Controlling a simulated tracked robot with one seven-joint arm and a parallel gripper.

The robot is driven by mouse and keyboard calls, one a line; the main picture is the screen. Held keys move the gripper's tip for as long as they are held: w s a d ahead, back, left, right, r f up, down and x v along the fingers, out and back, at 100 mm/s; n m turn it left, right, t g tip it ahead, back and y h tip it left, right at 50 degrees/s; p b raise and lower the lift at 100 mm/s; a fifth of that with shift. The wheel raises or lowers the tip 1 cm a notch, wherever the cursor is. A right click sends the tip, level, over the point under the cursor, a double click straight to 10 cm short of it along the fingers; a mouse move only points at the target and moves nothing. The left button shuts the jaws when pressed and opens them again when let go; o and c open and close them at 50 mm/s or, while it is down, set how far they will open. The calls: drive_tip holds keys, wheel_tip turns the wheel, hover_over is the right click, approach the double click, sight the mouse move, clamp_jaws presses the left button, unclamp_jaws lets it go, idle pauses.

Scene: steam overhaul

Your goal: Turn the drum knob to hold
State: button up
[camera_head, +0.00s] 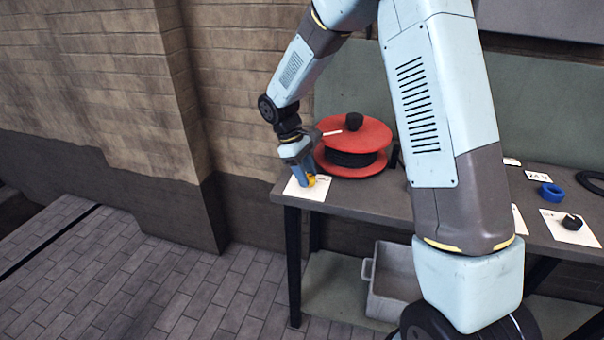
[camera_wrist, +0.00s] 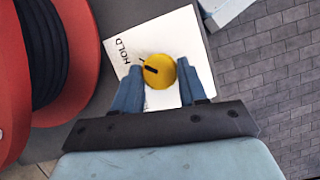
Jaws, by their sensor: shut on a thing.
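The yellow knob (camera_head: 312,181) sits on a white card (camera_head: 293,189) at the bench's left front corner. In the wrist view the knob (camera_wrist: 162,82) carries a black pointer mark toward its left side. The word HOLD is printed along the card's left edge (camera_wrist: 122,51), and the pointer faces roughly that side; exact alignment is unclear. My gripper (camera_wrist: 158,84) has its blue fingers on either side of the knob, shut on it. In the head view my gripper (camera_head: 310,176) reaches down over the card. The red drum (camera_head: 352,135) with dark windings stands just beside it.
The dark bench (camera_head: 380,204) continues right, with a blue ring (camera_head: 552,192), a dark knob on a card (camera_head: 571,222) and a black coil (camera_head: 592,181). A grey bin (camera_head: 394,283) stands on the shelf below. Open paved floor (camera_head: 150,275) lies left.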

drive_tip(key=shift+w+d+r, duration=0.15)
drive_tip(key=shift+w, duration=0.2)
drive_tip(key=o, duration=0.8)
drive_tip(key=shift+c, duration=0.2)
drive_tip(key=o, duration=0.3)
drive_tip(key=shift+s, duration=0.1)
drive_tip(key=v, duration=1.3)
drive_tip(key=shift+w+r, duration=0.2)
drive_tip(key=shift+w, duration=0.05)
